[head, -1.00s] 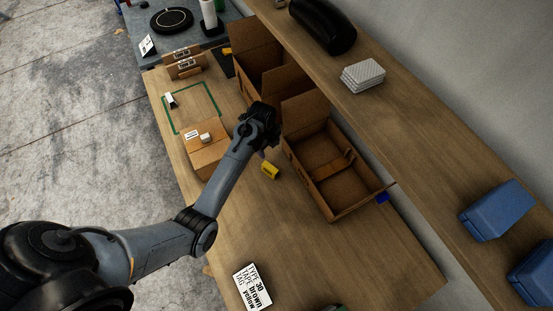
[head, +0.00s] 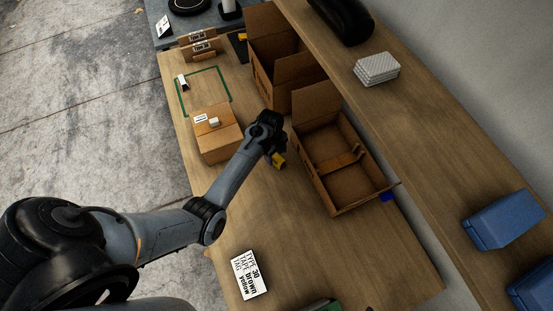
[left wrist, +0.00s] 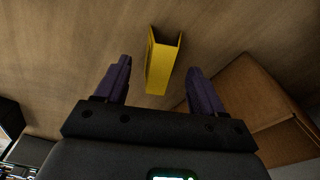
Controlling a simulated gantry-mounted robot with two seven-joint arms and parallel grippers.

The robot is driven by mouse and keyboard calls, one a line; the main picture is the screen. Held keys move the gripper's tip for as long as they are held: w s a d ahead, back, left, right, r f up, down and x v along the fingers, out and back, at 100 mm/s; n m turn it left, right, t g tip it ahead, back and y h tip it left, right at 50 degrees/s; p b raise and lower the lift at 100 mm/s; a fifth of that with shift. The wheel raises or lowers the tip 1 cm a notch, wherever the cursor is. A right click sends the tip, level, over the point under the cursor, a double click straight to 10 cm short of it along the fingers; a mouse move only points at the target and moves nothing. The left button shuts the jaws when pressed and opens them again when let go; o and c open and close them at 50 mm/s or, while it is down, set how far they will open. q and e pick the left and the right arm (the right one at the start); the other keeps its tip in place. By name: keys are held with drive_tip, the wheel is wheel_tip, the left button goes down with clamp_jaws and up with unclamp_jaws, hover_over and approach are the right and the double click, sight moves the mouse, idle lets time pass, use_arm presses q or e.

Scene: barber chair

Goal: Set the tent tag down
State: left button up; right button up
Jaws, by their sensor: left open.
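The yellow tent tag (head: 279,161) is on the wooden table, between the closed cardboard box and the open box. My left gripper (head: 272,153) is over it and partly hides it in the head view. In the left wrist view the tag (left wrist: 160,72) shows as a folded yellow piece with an open end. It appears between the two dark fingers of my left gripper (left wrist: 159,68), which are spread apart with a gap on each side. I see no finger touching the tag. My right gripper does not show.
The closed box (head: 218,134) with small white items on top stands left of the gripper. An open cardboard box (head: 338,190) is close on the right. A sign (head: 250,274) reads "TYPE 30, TAPE brown, TAG yellow". Bare table lies in front of the tag.

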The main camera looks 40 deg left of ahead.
use_arm(q)
drive_tip(key=shift+d+f, duration=0.2)
drive_tip(key=shift+f, duration=1)
drive_tip(key=shift+c, duration=0.2)
drive_tip(key=c, duration=1.2)
drive_tip(key=shift+r, duration=0.1)
